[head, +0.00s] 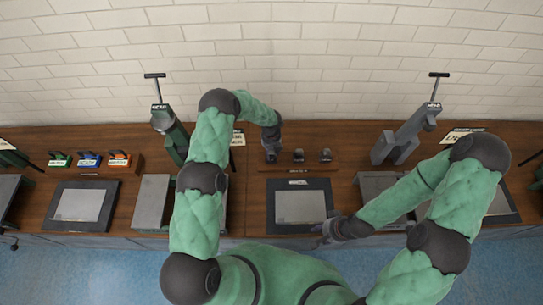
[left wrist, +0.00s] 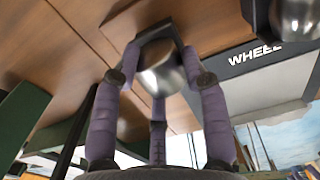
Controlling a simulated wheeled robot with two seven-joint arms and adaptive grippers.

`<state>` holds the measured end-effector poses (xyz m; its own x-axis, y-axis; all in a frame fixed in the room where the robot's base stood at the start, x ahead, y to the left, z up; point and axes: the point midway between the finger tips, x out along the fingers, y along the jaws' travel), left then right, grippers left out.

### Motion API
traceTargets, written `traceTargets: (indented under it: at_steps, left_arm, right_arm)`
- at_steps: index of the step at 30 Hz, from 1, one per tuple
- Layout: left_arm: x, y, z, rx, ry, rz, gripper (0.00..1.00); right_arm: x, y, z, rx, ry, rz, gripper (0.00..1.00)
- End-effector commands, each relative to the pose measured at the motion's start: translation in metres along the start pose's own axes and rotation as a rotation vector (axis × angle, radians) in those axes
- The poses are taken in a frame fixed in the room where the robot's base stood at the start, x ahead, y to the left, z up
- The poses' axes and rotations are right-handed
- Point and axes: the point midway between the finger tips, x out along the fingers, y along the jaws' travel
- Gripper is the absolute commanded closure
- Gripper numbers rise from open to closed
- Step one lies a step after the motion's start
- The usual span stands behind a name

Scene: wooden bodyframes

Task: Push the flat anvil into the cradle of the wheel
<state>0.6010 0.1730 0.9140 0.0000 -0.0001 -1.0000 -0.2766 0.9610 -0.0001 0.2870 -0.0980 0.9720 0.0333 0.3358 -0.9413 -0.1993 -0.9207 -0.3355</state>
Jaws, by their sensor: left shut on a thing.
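My left gripper (head: 270,153) is at the left end of a small wooden rack (head: 305,168) in the head view. In the left wrist view its purple fingers (left wrist: 158,75) are closed around a shiny silver anvil (left wrist: 160,78) with a dark square frame at its top. I cannot tell whether this is the flat one. Two other dark-and-silver anvils (head: 298,155) (head: 326,155) stand on the rack to the right. A green wheel machine (head: 172,135) stands left; a grey one (head: 398,145) stands right. Their cradles are not clear. My right gripper (head: 328,232) is at the front bench edge, fingers unclear.
A dark panel tray (head: 283,222) lies before the rack. A dark face lettered WHEEL (left wrist: 262,75) shows in the left wrist view. Another tray (head: 70,217) and a rack of coloured blocks (head: 98,168) are further left. The brick wall closes off the back.

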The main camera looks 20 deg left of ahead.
Motion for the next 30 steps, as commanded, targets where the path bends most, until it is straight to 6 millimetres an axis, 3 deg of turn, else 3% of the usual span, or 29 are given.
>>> traceTargets:
  at_steps: [30]
  left_arm:
    - [-0.019,0.000,0.002,-0.001,-0.004,0.000,0.95]
  right_arm:
    - [-0.002,-0.001,0.000,0.000,0.000,0.000,0.60]
